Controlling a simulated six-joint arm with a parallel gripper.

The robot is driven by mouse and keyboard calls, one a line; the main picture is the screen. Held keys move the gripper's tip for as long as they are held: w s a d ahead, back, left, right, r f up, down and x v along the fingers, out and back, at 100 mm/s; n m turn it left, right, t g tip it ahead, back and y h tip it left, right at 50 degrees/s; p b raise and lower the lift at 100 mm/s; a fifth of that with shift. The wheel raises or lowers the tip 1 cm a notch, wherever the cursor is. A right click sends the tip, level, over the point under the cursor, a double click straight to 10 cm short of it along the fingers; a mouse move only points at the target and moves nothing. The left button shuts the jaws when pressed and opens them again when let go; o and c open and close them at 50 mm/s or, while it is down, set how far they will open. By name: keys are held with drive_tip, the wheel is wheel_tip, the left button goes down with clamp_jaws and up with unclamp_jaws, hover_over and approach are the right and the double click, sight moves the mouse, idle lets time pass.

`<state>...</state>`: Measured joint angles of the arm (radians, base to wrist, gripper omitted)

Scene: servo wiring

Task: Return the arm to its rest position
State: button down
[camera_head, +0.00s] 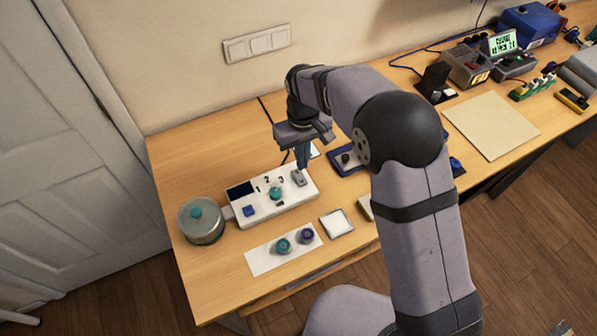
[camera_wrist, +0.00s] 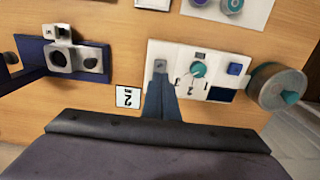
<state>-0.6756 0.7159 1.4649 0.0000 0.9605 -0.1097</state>
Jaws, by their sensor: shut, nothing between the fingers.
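My gripper (camera_head: 303,158) is shut and empty. Its fingertips point down at the right end of a white control box (camera_head: 268,210). The box carries a small dark screen, a teal knob (camera_head: 275,193) with printed numbers, a blue button (camera_head: 249,211) and a grey switch (camera_head: 299,177). In the wrist view the shut fingers (camera_wrist: 163,82) reach to the grey switch (camera_wrist: 160,66); whether they touch it I cannot tell. My arm is stretched out over the table from the right.
A round glass-like pot (camera_head: 202,222) with a teal knob stands left of the box. A white strip (camera_head: 264,257) with teal and purple knobs lies in front. A blue-based fixture (camera_head: 337,164) is close right of my gripper. A beige mat (camera_head: 491,125) lies further right.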

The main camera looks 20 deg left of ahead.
idle(0.5)
drive_tip(key=shift+m+g+h, duration=0.4)
drive_tip(key=shift+g, duration=0.1)
drive_tip(key=s+d+f, duration=0.4)
drive_tip(key=s+f, duration=0.1)
drive_tip(key=shift+s+d+f, duration=0.1)
drive_tip(key=shift+s+f, duration=0.05)
drive_tip(key=shift+f, duration=0.05)
drive_tip(key=shift+m+g+h, duration=0.3)
drive_tip(key=shift+g, duration=0.1)
drive_tip(key=s+d, duration=0.2)
drive_tip(key=d, duration=0.1)
drive_tip(key=s+d, duration=0.2)
drive_tip(key=s, duration=0.1)
drive_tip(key=shift+s+d+f, duration=0.2)
drive_tip(key=shift+s+d, duration=0.1)
drive_tip(key=shift+d, duration=0.1)
drive_tip(key=s+d+r+m, duration=0.2)
drive_tip(key=s+d+r, duration=0.15)
drive_tip(key=d, duration=0.45)
drive_tip(key=s+d+r+m, duration=0.2)
drive_tip(key=s+d, duration=0.3)
drive_tip(key=d, duration=0.2)
drive_tip(key=w+d+r+m+t+y+b, duration=0.1)
drive_tip(key=w+d+r+m, duration=0.2)
drive_tip(key=d, duration=0.2)
drive_tip(key=shift+d+m+t, duration=0.3)
drive_tip(key=shift+d+t, duration=0.05)
drive_tip(key=shift+t, duration=0.05)
